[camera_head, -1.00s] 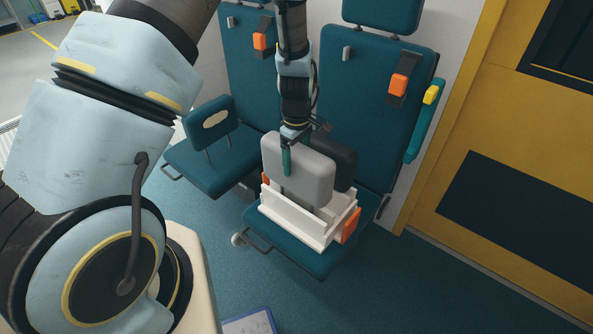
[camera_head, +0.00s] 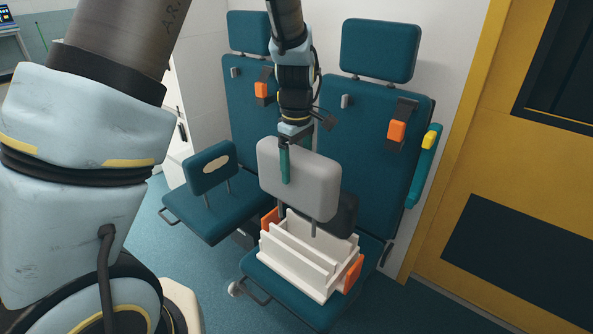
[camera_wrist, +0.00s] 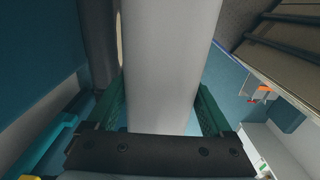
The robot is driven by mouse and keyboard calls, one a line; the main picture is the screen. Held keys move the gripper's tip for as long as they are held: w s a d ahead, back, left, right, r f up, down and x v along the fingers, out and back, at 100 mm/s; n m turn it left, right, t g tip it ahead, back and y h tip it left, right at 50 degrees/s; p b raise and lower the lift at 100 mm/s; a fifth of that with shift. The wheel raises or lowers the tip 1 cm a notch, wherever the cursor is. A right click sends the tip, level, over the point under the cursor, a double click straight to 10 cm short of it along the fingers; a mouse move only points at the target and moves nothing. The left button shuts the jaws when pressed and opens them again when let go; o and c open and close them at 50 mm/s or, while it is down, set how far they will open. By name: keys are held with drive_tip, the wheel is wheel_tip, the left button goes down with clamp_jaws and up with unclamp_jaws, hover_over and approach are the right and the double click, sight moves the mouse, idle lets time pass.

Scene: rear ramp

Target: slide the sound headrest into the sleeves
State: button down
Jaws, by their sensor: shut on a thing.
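My gripper (camera_head: 285,165) is shut on a grey headrest (camera_head: 315,185), with a green finger across its front face. The headrest is upright, its thin posts pointing down, above a white slotted rack (camera_head: 300,262) on the right seat. The post tips are hard to make out against the rack. In the wrist view the grey headrest (camera_wrist: 168,60) lies between the two green fingers. A black headrest (camera_head: 345,215) stands behind it, partly hidden. A teal headrest (camera_head: 208,168) with a tan torn patch stands on the left seat. No empty sleeves are clearly visible.
The left backrest (camera_head: 246,100) and right backrest (camera_head: 372,130) each carry a teal headrest, the right one (camera_head: 380,50) on short posts. Orange buckles (camera_head: 397,131) hang on the backrests. A teal armrest (camera_head: 425,165) and yellow door (camera_head: 530,170) stand at right.

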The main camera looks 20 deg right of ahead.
drive_tip(key=shift+r, duration=0.25)
drive_tip(key=shift+r+p, duration=3.95)
drive_tip(key=shift+r, duration=0.35)
drive_tip(key=shift+w, duration=0.1)
